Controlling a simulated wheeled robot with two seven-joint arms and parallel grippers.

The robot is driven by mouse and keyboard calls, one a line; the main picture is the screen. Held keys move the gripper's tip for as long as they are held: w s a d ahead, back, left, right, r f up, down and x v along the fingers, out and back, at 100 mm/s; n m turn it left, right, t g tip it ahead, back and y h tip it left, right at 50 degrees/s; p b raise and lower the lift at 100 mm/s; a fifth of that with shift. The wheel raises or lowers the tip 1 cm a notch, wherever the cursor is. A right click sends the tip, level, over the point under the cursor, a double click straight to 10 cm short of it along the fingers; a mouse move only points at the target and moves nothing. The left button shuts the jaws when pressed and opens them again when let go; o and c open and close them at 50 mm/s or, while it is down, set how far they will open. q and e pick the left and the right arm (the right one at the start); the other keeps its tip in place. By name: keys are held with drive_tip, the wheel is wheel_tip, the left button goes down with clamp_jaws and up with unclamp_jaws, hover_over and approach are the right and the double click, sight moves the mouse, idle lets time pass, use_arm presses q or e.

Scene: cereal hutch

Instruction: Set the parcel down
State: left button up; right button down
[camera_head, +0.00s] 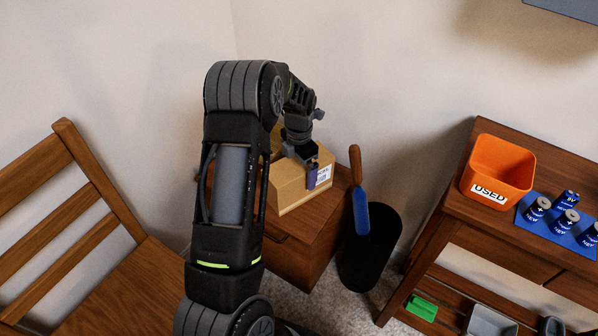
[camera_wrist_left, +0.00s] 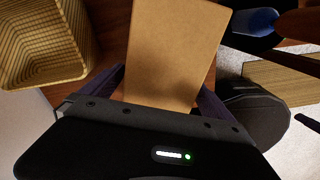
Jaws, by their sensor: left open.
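The parcel (camera_head: 293,190) is a brown cardboard box with a white label, resting on top of a small wooden cabinet (camera_head: 312,238) in the head view. My left gripper (camera_head: 304,168) is over the parcel from above, its far parts partly hidden by my own arm. In the left wrist view the parcel (camera_wrist_left: 174,50) lies between the two spread fingers of the left gripper (camera_wrist_left: 162,92). Whether the fingers touch its sides I cannot tell. My right gripper is not in view.
A black bin (camera_head: 369,255) holding a blue-bladed tool (camera_head: 361,210) stands right of the cabinet. A wooden chair (camera_head: 62,215) is at left. An orange USED box (camera_head: 495,165) and several batteries are on the right table. A woven basket (camera_wrist_left: 42,42) shows in the wrist view.

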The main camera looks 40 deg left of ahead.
use_arm(q)
wheel_tip(320, 180, up, 10)
drive_tip(key=shift+r+p, duration=0.15)
drive_tip(key=shift+p, duration=0.65)
